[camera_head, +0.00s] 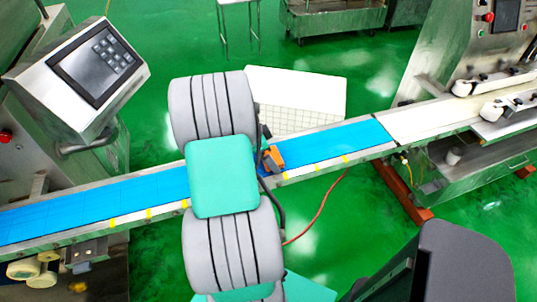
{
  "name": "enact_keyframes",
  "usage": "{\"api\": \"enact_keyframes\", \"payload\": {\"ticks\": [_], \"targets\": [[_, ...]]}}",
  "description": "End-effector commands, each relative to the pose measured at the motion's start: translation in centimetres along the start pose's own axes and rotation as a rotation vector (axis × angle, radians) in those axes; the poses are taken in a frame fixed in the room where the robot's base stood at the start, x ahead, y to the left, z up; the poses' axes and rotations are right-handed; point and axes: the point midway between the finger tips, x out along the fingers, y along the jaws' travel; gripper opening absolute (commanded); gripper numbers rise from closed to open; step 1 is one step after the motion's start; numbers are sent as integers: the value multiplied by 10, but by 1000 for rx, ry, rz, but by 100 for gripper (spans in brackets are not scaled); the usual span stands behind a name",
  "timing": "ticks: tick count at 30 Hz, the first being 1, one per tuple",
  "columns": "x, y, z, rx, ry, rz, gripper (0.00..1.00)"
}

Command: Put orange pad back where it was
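A small orange piece (272,158) shows at the conveyor's blue belt (340,142), just right of my arm's teal link. It is partly hidden, and I cannot tell whether it is the orange pad or a fixed part of the machine. Dark parts and a black cable lie close around it. My grey ribbed arm with its teal cover crosses above the belt and hides the middle of it. I cannot make out my gripper's fingers; they seem to be hidden behind the arm.
A control panel (95,65) stands at upper left. A steel machine (465,60) with a red button stands at right, joined to the conveyor by a white belt (430,117). A white board (295,90) lies behind the conveyor. A red cable (322,212) runs over the green floor.

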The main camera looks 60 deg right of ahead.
Motion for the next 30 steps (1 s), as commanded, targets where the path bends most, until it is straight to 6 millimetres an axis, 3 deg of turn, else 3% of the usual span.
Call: {"api": "enact_keyframes", "payload": {"ticks": [5,15,23,26,28,30], "targets": [[-23,-2,-1,-1,1,-6,100],[-106,-1,-1,-1,1,-4,100],[-127,-1,4,-25,-3,-9,100],[-153,-1,40,-233,-30,-79,100],[-186,8,90,-528,-60,-176,100],[-222,34,152,-908,-85,-302,100]]}}
